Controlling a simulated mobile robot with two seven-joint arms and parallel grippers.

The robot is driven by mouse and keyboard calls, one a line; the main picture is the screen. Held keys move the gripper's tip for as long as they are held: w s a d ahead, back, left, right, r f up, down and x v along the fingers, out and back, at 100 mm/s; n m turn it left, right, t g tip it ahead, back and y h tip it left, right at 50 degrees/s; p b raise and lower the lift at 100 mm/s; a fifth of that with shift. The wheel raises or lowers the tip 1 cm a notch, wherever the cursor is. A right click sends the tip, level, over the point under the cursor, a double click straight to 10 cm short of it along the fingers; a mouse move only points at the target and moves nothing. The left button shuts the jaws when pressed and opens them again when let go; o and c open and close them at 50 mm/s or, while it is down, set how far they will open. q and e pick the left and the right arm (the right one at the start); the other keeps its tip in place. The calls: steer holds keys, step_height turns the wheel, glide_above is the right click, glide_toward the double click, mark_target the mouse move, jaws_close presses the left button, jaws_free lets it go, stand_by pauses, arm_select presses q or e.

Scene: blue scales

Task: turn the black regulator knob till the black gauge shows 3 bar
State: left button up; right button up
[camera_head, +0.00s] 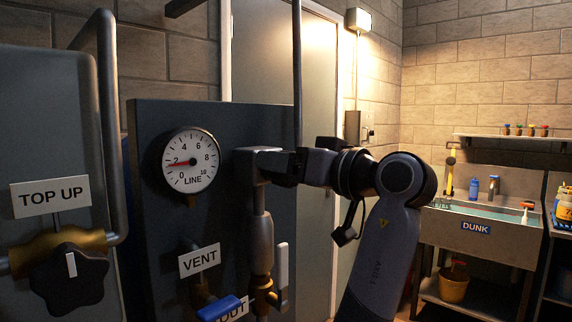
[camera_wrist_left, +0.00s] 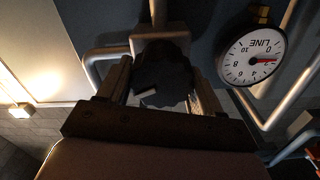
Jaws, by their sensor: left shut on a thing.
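The black gauge (camera_head: 191,161) has a white face marked LINE and a 0 to 10 scale. Its red needle points left, at about 2. The gauge also shows upside down in the left wrist view (camera_wrist_left: 252,56), with the needle at about 2. The black regulator knob (camera_wrist_left: 165,75) sits between the two fingers of my left gripper (camera_wrist_left: 161,80), which is shut on it. A pale mark shows on the knob's face. In the head view my left gripper (camera_head: 268,163) is at the regulator right of the gauge and hides the knob. My right gripper is out of view.
A black star-shaped handwheel (camera_head: 70,279) stands at lower left under a TOP UP sign (camera_head: 50,196). A VENT sign (camera_head: 199,260) and a blue lever (camera_head: 218,308) are below the gauge. A sink (camera_head: 480,232) marked DUNK stands at the right.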

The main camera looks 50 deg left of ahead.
arm_select(q)
steer(key=o, duration=1)
steer(key=shift+c, duration=0.2)
steer(key=d+b, duration=0.1)
steer(key=d, duration=0.6)
steer(key=shift+w+b, duration=0.4)
